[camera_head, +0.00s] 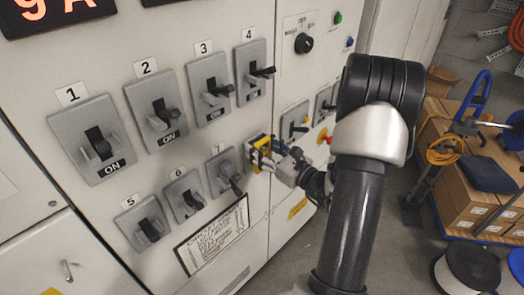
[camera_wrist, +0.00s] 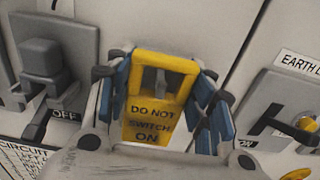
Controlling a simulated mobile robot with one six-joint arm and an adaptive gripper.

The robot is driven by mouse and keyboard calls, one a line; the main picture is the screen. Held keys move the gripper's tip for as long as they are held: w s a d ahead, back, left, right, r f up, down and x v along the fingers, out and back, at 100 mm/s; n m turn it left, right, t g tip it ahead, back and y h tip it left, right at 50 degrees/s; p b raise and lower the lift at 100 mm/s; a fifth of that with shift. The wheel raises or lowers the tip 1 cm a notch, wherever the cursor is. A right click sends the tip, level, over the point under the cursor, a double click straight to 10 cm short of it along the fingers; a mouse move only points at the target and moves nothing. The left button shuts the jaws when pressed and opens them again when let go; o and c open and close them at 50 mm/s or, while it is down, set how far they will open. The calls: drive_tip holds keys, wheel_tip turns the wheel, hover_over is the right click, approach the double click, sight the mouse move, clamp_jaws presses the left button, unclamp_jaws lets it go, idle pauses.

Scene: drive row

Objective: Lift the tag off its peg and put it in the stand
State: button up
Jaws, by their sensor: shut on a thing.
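The yellow tag (camera_wrist: 152,118) reads "DO NOT SWITCH ON" and sits upright between the blue finger pads of my gripper (camera_wrist: 161,85) in the wrist view. A slot-like opening shows in its upper part. In the head view the tag (camera_head: 262,146) is close to the panel face, right of switch 7, with my gripper (camera_head: 276,160) shut on it. The peg cannot be made out, and I cannot tell whether the tag still hangs on it. I cannot make out the stand in either view.
The panel carries several numbered switches, among them switch 4 (camera_head: 254,72) above and switch 7 (camera_head: 223,173) left of the tag. An earth switch (camera_wrist: 272,118) is to its right. A blue trolley with cardboard boxes (camera_head: 467,205) and a cable reel (camera_head: 467,270) stand on the right.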

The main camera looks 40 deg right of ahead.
drive_tip(key=s+d+r+p, duration=0.1)
drive_tip(key=s+p, duration=0.3)
drive_tip(key=s, duration=1.4)
drive_tip(key=shift+d+r, duration=0.2)
drive_tip(key=shift+r, duration=0.25)
drive_tip(key=s, duration=0.7)
drive_tip(key=shift+s+d+p, duration=0.25)
drive_tip(key=shift+d+p, duration=0.05)
